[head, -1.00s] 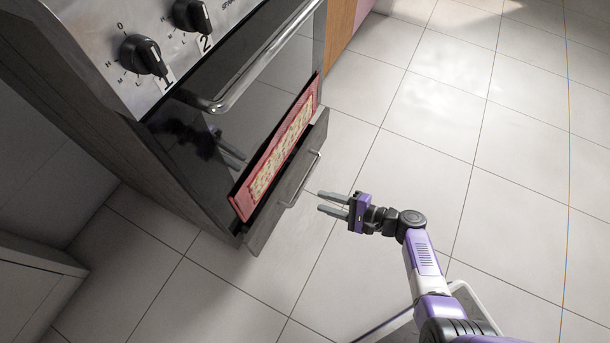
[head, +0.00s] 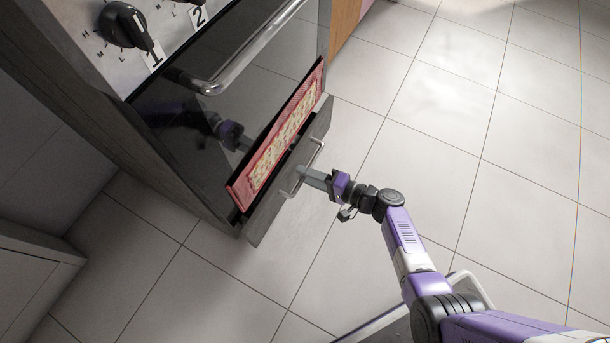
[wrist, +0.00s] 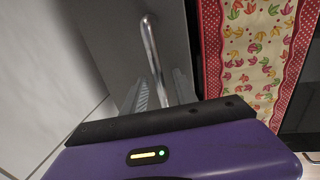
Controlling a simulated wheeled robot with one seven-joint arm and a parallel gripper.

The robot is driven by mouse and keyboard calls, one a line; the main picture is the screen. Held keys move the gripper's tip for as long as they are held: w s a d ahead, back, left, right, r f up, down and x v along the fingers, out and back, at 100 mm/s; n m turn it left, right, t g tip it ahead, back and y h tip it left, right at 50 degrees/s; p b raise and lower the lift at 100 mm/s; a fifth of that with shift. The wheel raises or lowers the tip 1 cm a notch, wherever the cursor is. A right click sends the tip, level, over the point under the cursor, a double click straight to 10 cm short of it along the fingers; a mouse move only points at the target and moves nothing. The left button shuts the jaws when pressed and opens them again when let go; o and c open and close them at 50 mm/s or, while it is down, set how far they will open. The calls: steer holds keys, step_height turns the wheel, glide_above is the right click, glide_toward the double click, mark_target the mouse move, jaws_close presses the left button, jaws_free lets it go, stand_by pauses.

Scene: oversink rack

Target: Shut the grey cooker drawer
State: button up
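The grey cooker drawer (head: 270,215) is at the foot of the cooker and stands a little way out from it, with a dark gap behind its front. Its metal bar handle (head: 308,166) faces my gripper and also shows in the wrist view (wrist: 151,45). My gripper (head: 304,173) is at the handle, with its fingertips overlapping it in the head view. In the wrist view my gripper's two fingers (wrist: 162,92) are apart, with the bar running between them. I cannot tell whether they touch it.
A red-bordered, leaf-patterned cloth (head: 277,142) hangs just above the drawer, close beside my gripper in the wrist view (wrist: 250,50). The dark oven door with its rail (head: 250,55) is above. Tiled floor (head: 440,120) is clear to the right.

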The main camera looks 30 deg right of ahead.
steer(key=shift+w+a, duration=0.2)
steer(key=shift+w, duration=0.1)
jaws_close()
steer(key=shift+f, duration=0.1)
stand_by(1.2)
